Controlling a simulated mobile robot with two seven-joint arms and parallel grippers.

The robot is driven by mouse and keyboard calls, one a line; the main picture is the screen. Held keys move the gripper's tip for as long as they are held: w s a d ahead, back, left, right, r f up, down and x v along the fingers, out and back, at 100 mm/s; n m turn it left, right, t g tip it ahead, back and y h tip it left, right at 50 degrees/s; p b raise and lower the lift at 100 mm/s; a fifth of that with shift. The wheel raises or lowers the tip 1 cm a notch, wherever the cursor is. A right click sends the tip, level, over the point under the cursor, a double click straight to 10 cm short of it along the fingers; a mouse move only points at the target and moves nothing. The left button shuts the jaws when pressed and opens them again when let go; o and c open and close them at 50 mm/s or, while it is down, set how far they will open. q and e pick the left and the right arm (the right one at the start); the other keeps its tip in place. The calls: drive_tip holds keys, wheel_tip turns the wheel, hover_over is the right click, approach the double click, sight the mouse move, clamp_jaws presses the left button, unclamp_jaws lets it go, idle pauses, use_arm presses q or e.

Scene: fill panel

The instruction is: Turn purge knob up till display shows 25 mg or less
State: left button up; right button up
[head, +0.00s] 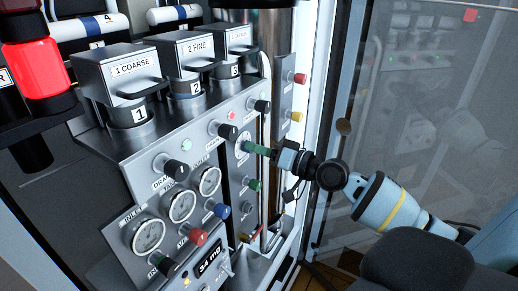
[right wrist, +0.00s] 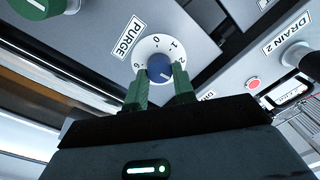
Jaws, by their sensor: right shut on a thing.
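The purge knob (right wrist: 160,68) is blue and sits in a white dial marked 0, 1 and 2, beside a PURGE label (right wrist: 128,37). My right gripper (head: 256,149) reaches in from the right, its green fingers at the dial (head: 243,142). In the right wrist view its fingertips (right wrist: 158,78) are shut on the knob, one on each side. The knob's pointer is hard to read. The dark display (head: 210,266) at the panel's lower part shows a mg figure that looks like 34, small and tilted. My left gripper is not in view.
Three gauges (head: 181,206) and several coloured knobs, such as a red one (head: 198,236), crowd the panel left of and below my gripper. A DRAIN 2 label (right wrist: 287,35) is near the purge dial. A glass pane (head: 430,110) stands at the right.

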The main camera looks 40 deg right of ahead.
drive_tip(key=shift+m, duration=0.5)
drive_tip(key=o, duration=1)
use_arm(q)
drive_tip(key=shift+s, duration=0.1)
use_arm(e)
drive_tip(key=shift+s+f, duration=0.1)
drive_tip(key=shift+s, duration=0.05)
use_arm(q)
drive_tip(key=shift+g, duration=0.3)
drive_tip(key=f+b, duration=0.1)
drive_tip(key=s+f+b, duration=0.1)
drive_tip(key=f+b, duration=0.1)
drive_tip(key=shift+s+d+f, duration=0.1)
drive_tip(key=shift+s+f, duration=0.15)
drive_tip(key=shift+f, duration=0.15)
use_arm(e)
drive_tip(key=v, duration=0.7)
drive_tip(key=shift+s+d, duration=0.2)
drive_tip(key=shift+s, duration=0.05)
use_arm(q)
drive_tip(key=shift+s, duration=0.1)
